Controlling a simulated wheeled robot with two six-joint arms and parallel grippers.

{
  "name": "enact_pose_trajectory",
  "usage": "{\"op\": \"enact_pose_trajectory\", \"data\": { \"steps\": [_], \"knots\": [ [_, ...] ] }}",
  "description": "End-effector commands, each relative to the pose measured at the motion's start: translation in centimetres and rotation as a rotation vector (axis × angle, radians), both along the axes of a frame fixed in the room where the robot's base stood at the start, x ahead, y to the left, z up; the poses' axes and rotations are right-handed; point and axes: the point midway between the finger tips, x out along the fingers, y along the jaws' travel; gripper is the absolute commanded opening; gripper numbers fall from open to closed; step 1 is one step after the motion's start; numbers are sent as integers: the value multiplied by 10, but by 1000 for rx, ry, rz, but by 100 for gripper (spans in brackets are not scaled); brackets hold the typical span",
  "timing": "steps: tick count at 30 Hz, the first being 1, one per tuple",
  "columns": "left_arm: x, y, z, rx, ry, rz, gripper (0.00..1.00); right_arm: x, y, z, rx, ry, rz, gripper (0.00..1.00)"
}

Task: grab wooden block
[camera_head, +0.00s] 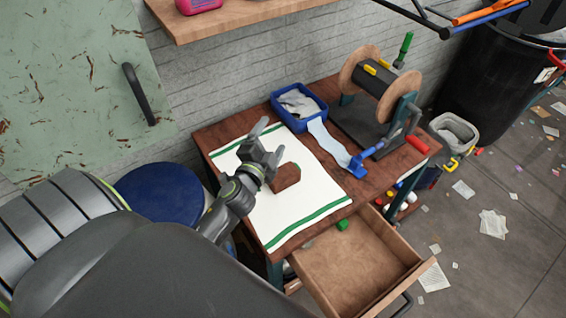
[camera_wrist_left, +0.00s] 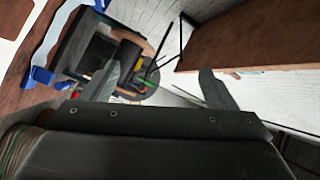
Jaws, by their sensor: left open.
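The wooden block (camera_head: 286,177), reddish brown, lies on a white mat (camera_head: 318,197) with green stripes on the wooden table. My left gripper (camera_head: 271,138) is open and empty, just left of and above the block in the head view. I cannot make out the block there. My right gripper is in neither view.
A blue bin (camera_head: 320,105) of cloths and a spool on a stand (camera_head: 375,82) occupy the table's back and right. An open drawer (camera_head: 355,262) juts from the front. A blue stool (camera_head: 160,190) stands left. A shelf (camera_head: 225,18) overhangs the back.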

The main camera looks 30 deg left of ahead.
Motion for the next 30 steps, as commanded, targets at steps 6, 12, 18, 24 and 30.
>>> {"op": "enact_pose_trajectory", "data": {
  "steps": [6, 12, 18, 24, 30],
  "knots": [
    [46, -73, 64, 480, -209, -359, 80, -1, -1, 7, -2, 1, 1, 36],
    [63, -138, 67, 923, -272, -712, 80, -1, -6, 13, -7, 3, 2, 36],
    [69, -165, 30, 1332, -187, -1078, 80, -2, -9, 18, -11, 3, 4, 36],
    [70, -138, -11, 1655, 71, -1438, 80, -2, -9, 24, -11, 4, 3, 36],
    [62, -75, -24, 1814, 471, -1740, 80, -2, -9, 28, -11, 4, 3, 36]
  ]
}}
